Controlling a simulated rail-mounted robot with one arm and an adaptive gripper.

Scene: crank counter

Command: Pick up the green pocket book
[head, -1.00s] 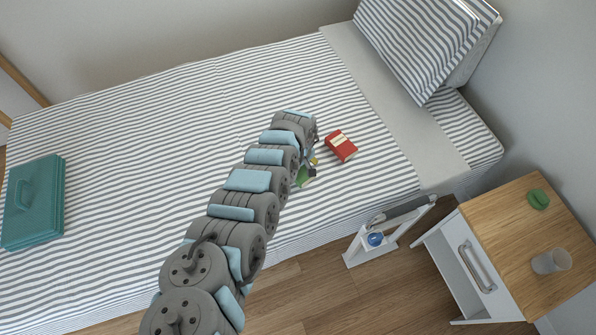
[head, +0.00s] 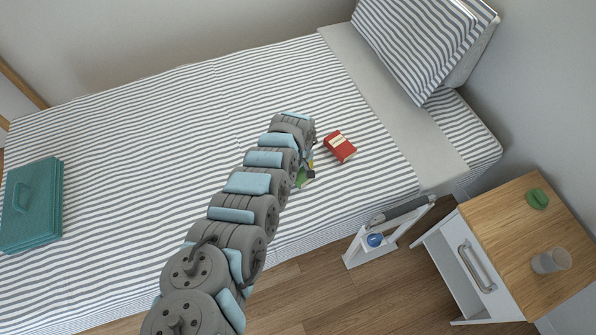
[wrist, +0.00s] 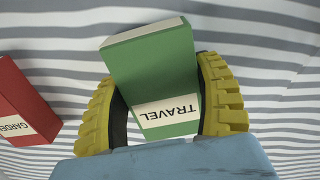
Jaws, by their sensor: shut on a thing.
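The green pocket book (wrist: 155,70) has a pale label reading "TRAVEL" and shows in the wrist view between my yellow fingers. My gripper (wrist: 165,95) is shut on it, with one finger along each side. In the head view a small part of the green book (head: 301,178) shows beside the end of my arm, and the arm hides the rest. The striped bed lies beneath it; I cannot tell whether the book still touches the cover.
A red book (head: 340,147) labelled "GARDEN" lies close by on the bed (head: 150,120). A teal case (head: 32,205) lies at the bed's left end. A nightstand (head: 510,230) with a green object (head: 537,198) and a cup (head: 552,261) stands at the right.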

